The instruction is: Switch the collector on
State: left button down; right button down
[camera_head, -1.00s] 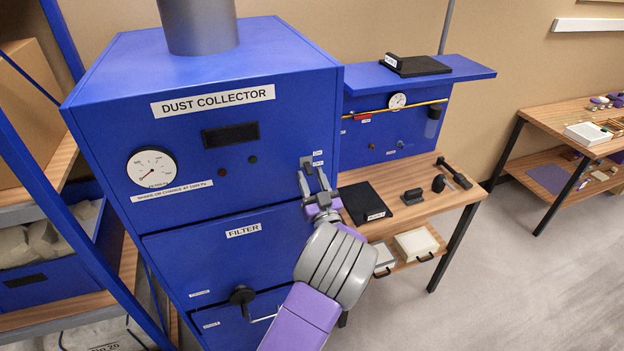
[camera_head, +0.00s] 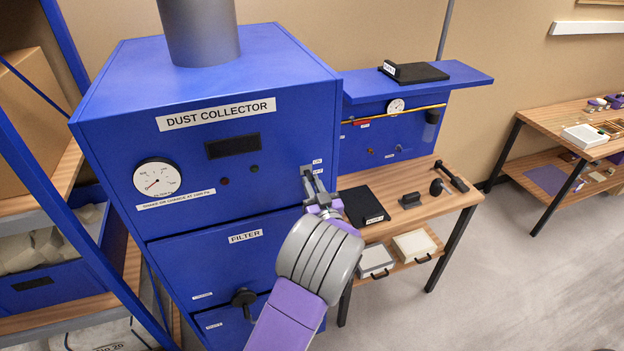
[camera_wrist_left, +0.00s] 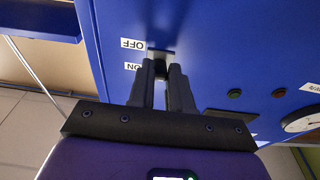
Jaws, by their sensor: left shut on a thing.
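The blue dust collector (camera_head: 190,125) stands at the centre left of the head view. Its switch sits on a small grey plate (camera_head: 306,170) at the right of the front, beside small ON and OFF labels (camera_head: 318,170). My left gripper (camera_head: 311,178) is at this plate, its fingers shut on the switch lever. In the wrist view, which is upside down, the fingers (camera_wrist_left: 163,68) reach the plate (camera_wrist_left: 160,53) and hide the lever, so I cannot tell its position. The red lamp (camera_head: 225,181) and green lamp (camera_head: 255,169) look dark. My right gripper is not in view.
A round gauge (camera_head: 157,178) is on the collector's left front. Below is the filter door (camera_head: 215,260) with a black knob (camera_head: 244,298). A wooden bench (camera_head: 440,195) with tools stands to the right, and a blue rack (camera_head: 60,180) to the left. Grey floor is open at right.

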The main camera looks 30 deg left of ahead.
pick_arm(q)
notch_tip(320, 180, up, 3)
jog(key=g+h+p, duration=0.3)
jog(key=p, duration=0.4)
jog(key=shift+r+g+h+p, duration=0.1)
jog(key=shift+g+h+p, duration=0.3)
jog(key=shift+h+p, duration=0.25)
jog(key=shift+r+g+h, duration=0.2)
jog(key=shift+g+h, duration=0.35)
jog(key=shift+g, duration=0.05)
jog(key=shift+a, duration=0.1)
jog(key=c, duration=1)
grip_release()
jog(key=shift+c, duration=0.2)
send_near(307, 172)
jog(key=shift+v, duration=0.9)
jog(key=shift+w+r, duration=0.1)
